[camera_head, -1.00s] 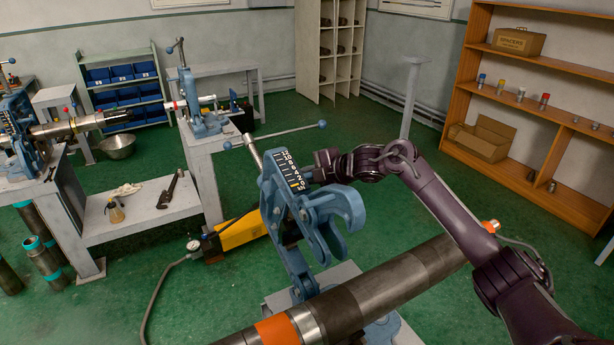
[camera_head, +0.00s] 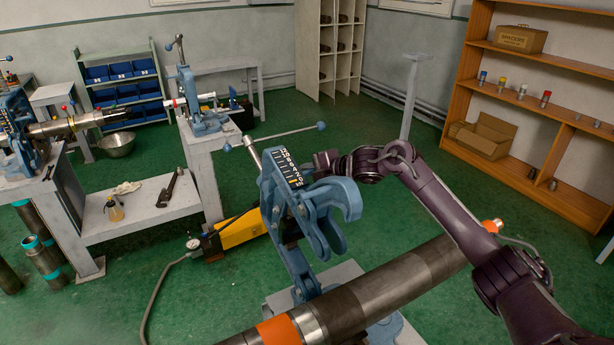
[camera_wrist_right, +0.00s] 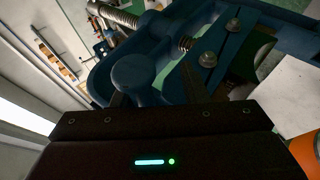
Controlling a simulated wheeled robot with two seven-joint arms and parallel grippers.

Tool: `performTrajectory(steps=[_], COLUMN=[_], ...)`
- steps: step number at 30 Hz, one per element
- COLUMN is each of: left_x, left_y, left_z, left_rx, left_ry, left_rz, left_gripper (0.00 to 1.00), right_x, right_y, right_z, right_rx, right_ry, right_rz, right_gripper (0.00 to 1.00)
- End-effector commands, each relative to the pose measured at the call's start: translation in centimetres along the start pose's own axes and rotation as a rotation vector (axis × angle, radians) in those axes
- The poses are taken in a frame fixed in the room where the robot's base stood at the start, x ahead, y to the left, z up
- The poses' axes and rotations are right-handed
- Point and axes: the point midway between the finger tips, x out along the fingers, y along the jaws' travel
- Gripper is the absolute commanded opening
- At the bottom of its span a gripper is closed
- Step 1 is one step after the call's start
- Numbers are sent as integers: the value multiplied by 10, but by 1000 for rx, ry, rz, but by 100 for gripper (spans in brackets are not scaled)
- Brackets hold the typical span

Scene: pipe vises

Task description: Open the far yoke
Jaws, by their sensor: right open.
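A blue yoke (camera_head: 290,195) with a numbered scale plate stands raised and tilted back over the dark pipe (camera_head: 380,283), its hooked end clear of the pipe. In the right wrist view, a rounded blue end (camera_wrist_right: 133,74) of the vise part sits at the open fingers; contact is unclear. My left gripper is in no view.
The pipe has orange bands (camera_head: 278,331) and crosses the foreground. A yellow pump (camera_head: 240,231) with a hose lies on the floor behind the yoke. Blue vises (camera_head: 200,105) stand on benches at the left. A wooden shelf (camera_head: 480,95) is at the right.

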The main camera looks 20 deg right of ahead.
Motion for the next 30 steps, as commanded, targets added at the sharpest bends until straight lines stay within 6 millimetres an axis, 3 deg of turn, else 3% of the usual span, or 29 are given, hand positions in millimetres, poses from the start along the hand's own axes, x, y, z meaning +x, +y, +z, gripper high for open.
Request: performTrajectory(steps=[22,30], left_x=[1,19], left_y=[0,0], left_z=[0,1], left_rx=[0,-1], left_ry=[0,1], left_rz=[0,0], left_gripper=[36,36], right_x=[-4,-43], right_y=[3,0], right_z=[0,2], right_rx=[-3,-5], right_ry=[0,-2], right_rz=[7,7], right_gripper=[38,38])
